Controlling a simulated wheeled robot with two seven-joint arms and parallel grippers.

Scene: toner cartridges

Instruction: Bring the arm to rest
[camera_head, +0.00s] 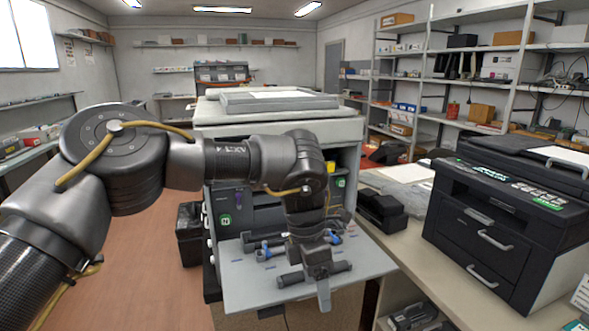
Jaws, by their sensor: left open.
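My left arm reaches in from the left across the front of a large grey copier (285,128). Its forearm bends down over the copier's lowered grey shelf (245,287). My left gripper (322,284) points down above the shelf, open; one finger shows clearly. A dark cylindrical toner cartridge (291,280) lies on the shelf, partly hidden by the gripper; I cannot tell whether they touch. Another dark cartridge with blue parts (264,246) lies farther back. Inside the copier are a purple part (239,198) and a yellow part (331,168), partly behind my arm. My right gripper is not in view.
A black printer (490,222) stands on the bench (405,245) at right, with a small black device (381,209) beside it. A black bin (189,236) stands left of the copier. The brown floor (150,270) at left is open. Shelves line the walls.

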